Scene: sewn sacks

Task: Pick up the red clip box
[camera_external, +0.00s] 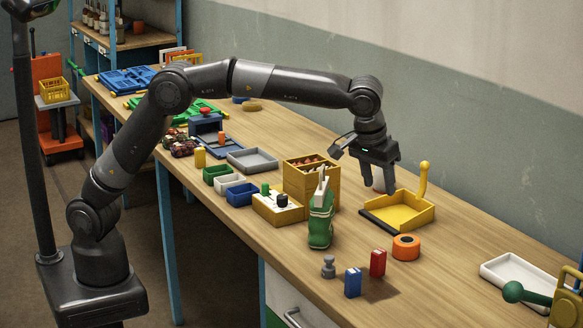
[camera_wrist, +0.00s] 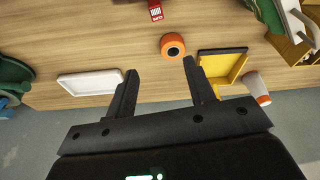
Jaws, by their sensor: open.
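The red clip box (camera_external: 378,262) stands upright on the wooden table near its front edge, to the right of a blue box (camera_external: 353,282). It also shows in the wrist view as a small red box with a white label (camera_wrist: 156,12), at the top edge. My gripper (camera_external: 384,188) hangs over the back part of the table, beside the yellow tray and well apart from the red box. In the wrist view my gripper (camera_wrist: 160,69) has its two fingers spread with nothing between them.
An orange tape roll (camera_external: 406,247) lies between the red box and the yellow tray (camera_external: 408,213). A green shoe-like object (camera_external: 320,226) and grey weight (camera_external: 328,267) stand to the left. A white tray (camera_external: 515,270) is at right.

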